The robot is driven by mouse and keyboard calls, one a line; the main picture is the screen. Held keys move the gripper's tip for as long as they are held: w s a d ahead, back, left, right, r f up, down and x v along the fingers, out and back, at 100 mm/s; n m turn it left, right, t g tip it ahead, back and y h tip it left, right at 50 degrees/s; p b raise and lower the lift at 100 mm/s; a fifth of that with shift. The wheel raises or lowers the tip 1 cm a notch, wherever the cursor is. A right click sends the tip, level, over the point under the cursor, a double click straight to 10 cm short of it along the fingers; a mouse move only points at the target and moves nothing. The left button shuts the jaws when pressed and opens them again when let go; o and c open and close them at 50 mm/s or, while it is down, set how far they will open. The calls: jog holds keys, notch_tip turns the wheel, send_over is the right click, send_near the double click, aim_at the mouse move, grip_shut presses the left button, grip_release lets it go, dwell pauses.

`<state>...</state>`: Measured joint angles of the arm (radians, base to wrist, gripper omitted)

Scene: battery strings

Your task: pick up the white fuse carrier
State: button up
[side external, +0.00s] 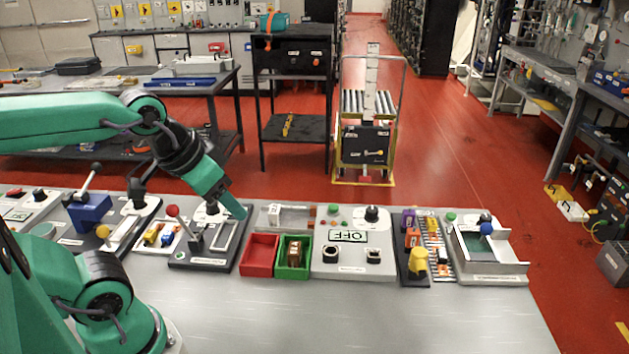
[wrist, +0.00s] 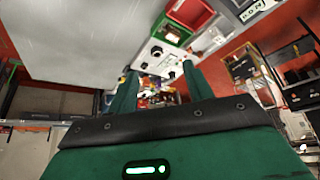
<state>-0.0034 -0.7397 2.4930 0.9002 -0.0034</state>
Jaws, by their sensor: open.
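A small white piece (side external: 274,210) stands at the left end of a grey holder behind the red and green bins in the side view. It may be the white fuse carrier, but it is too small to be sure. My gripper (side external: 233,203) hangs tilted down to the right, above the dark lever panel and left of the white piece, apart from it. In the wrist view my gripper (wrist: 160,68) shows two green fingers spread apart with nothing held between them. I cannot pick out the fuse carrier in the wrist view.
A red bin (side external: 259,255) and a green bin (side external: 293,271) with a brown block inside stand before the holder. A white OFF panel (side external: 352,262) is to their right. A red-knobbed lever (side external: 173,212) rises left of my gripper. The grey bench front (side external: 350,315) is clear.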

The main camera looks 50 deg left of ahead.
jog(key=w, duration=0.1)
jog(key=n+g, duration=0.5)
jog(key=n, duration=0.4)
send_over(274, 208)
jog(key=f, duration=1.5)
jog(key=shift+d+f, duration=0.1)
jog(key=shift+d, duration=0.25)
jog(key=shift+w+a+f+g, duration=0.1)
jog(key=shift+a+f+g, duration=0.2)
jog(key=shift+f, duration=1.4)
jog(key=shift+f, duration=2.6)
